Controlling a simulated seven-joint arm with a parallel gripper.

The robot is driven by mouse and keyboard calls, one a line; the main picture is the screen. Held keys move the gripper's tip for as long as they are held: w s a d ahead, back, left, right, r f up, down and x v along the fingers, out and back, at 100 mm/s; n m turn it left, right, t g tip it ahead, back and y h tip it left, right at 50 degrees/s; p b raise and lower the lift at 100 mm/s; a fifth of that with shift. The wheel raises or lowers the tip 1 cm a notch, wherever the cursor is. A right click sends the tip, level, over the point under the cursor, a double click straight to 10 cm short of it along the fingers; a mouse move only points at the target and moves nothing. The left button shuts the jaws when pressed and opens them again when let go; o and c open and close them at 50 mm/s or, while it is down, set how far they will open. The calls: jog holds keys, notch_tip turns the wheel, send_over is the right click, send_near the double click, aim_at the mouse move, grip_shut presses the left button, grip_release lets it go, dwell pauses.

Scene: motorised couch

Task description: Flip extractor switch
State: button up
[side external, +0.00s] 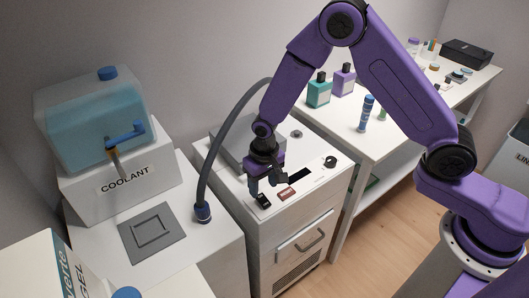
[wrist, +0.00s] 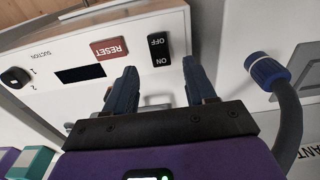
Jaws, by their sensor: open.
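The extractor is a white cabinet (side external: 290,225) with a sloping control panel. Its switch is a black rocker (side external: 263,200) near the panel's left end in the side view. In the wrist view the rocker switch (wrist: 158,49) is marked OFF and ON and lies ahead of the space between my fingertips. My gripper (wrist: 159,72) is open and empty, with one finger on each side of the switch in that picture. In the side view my gripper (side external: 267,184) hangs over the panel just behind the switch. Contact with the switch cannot be told.
A red RESET button (wrist: 110,48), a dark display (wrist: 80,73) and a black suction knob (wrist: 15,78) share the panel. A grey hose (side external: 212,150) arches left of my arm to a blue-collared end (side external: 203,212). A coolant tank (side external: 95,115) stands left; bottles (side external: 319,90) stand behind.

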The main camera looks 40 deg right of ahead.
aim_at(267, 203)
notch_tip(267, 203, up, 13)
jog(key=shift+s+f, duration=0.2)
jog(key=shift+s, duration=0.1)
jog(key=s+d+r+n, duration=0.2)
jog(key=s+d+n, duration=0.2)
jog(key=s, duration=0.5)
jog(key=s+d+r+n, duration=0.3)
jog(key=s+d+n, duration=0.1)
jog(key=s, duration=0.5)
jog(key=s+d+r+n, duration=0.2)
jog(key=s+d+n, duration=0.2)
jog(key=s, duration=0.6)
jog(key=d, duration=0.2)
jog(key=shift+d+r+n, duration=0.2)
jog(key=shift+d+n, duration=0.1)
jog(key=shift+d, duration=0.05)
